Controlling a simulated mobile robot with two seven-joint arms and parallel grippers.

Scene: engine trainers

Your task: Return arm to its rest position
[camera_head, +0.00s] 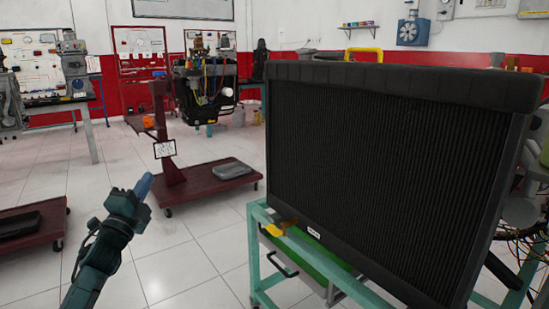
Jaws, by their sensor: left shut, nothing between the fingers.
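My left arm comes in from the lower left. My left gripper (144,186) is raised over the open tiled floor, with its bluish fingers together and nothing seen between them. It is apart from everything around it, to the left of the large black radiator (390,150). My right gripper does not show in this view.
The radiator stands on a green metal frame (262,250) close on the right. A dark red wheeled stand (215,190) with a post is beyond the gripper. Another low platform (45,240) is at the left edge. White tiled floor (190,270) lies free between them.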

